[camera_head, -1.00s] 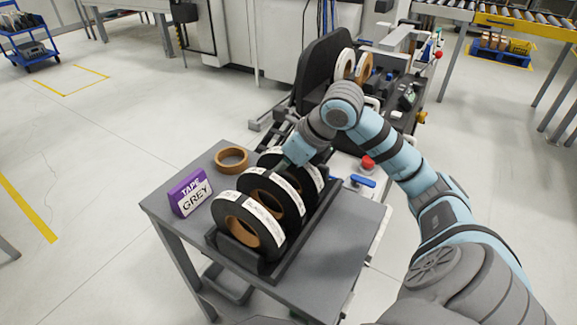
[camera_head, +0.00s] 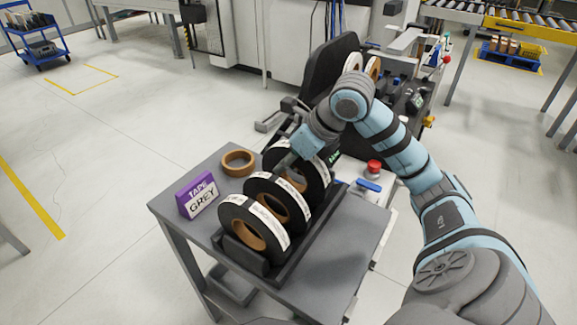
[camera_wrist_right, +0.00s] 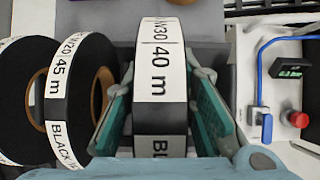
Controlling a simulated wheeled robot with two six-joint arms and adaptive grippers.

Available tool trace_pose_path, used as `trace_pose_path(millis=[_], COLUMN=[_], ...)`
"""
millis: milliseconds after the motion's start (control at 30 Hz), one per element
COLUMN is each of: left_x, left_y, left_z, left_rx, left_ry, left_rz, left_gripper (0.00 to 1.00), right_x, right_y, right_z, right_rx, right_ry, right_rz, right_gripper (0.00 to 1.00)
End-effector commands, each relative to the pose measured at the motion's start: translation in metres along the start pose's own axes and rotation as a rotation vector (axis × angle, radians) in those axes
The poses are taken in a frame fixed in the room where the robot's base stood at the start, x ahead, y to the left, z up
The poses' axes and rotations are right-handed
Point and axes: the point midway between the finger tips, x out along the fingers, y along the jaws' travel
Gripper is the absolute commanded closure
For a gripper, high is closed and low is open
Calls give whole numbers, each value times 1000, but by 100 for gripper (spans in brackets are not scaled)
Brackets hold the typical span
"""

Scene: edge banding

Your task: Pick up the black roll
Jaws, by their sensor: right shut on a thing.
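Three black rolls with white labels and brown cores stand in a row at a dark rack (camera_head: 290,265): a near roll (camera_head: 236,215), a middle roll (camera_head: 254,192) and a far roll (camera_head: 316,172). My right gripper (camera_wrist_right: 162,88) is shut on the far roll, one teal finger on each side. In the right wrist view this roll (camera_wrist_right: 160,118) reads "40 m", and the neighbouring roll (camera_wrist_right: 60,100) reads "45 m". In the head view my wrist partly hides the far roll, which looks slightly raised. My left gripper is not in view.
The rack is on a grey table (camera_head: 345,235). A machine with a red button (camera_head: 374,167) and blue handle (camera_head: 368,185) stands behind right.

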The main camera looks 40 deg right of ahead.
Motion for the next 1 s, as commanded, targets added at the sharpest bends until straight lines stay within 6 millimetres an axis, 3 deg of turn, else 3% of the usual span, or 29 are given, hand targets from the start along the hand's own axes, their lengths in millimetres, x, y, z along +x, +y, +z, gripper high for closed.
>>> trace_pose_path(millis=[267,333,500,700,767,1000], left_x=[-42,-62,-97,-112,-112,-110], left_y=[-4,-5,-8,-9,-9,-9], left_z=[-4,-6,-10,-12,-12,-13], left_rx=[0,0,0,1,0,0], left_ry=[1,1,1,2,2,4], left_rz=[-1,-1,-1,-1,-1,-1], left_gripper=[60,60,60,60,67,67], right_x=[-78,-102,-134,-146,-146,-144], right_y=[0,0,0,0,0,0], right_z=[52,66,86,94,94,93], right_rx=[-1,0,0,0,0,-1], right_ry=[-9,-4,-1,-1,-1,-2], right_rz=[2,1,1,1,1,1], right_gripper=[100,100,100,100,100,100])
